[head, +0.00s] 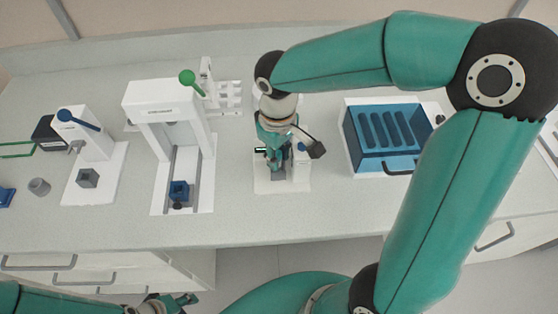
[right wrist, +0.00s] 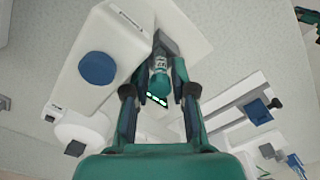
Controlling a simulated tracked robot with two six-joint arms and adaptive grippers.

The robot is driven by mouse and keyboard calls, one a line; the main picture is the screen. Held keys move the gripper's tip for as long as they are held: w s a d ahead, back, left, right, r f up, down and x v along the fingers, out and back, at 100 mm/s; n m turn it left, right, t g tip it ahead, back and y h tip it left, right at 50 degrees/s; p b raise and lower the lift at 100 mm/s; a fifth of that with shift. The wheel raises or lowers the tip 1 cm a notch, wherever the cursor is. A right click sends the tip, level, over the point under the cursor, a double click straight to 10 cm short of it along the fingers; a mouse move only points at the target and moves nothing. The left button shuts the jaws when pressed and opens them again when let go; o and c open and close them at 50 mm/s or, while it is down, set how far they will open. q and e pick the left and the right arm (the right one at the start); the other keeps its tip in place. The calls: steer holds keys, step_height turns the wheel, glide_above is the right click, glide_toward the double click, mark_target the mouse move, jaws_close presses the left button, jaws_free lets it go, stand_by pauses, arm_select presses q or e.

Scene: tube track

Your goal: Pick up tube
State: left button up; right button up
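My right gripper (head: 273,150) points down over a small white station in the middle of the bench. In the right wrist view, a teal tube-like piece (right wrist: 160,82) with a label shows between the fingers of this gripper (right wrist: 162,75). The fingers are close along both its sides. I cannot tell whether they press on it. Its lower end is hidden in the head view by the gripper. My left gripper (head: 172,304) is low at the bottom left, in front of the bench and away from the station. Its fingers are too small and cut off to judge.
A white press with a green-knobbed lever (head: 187,77) stands left of the station. Further left is a smaller device with a blue lever (head: 66,115). A blue slotted box (head: 380,160) stands to the right. A grey cup (head: 39,187) sits far left.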

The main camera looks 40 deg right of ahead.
jaws_close()
steer(key=shift+r, duration=0.15)
step_height(320, 180, up, 20)
steer(key=shift+p, duration=0.3)
stand_by(0.5)
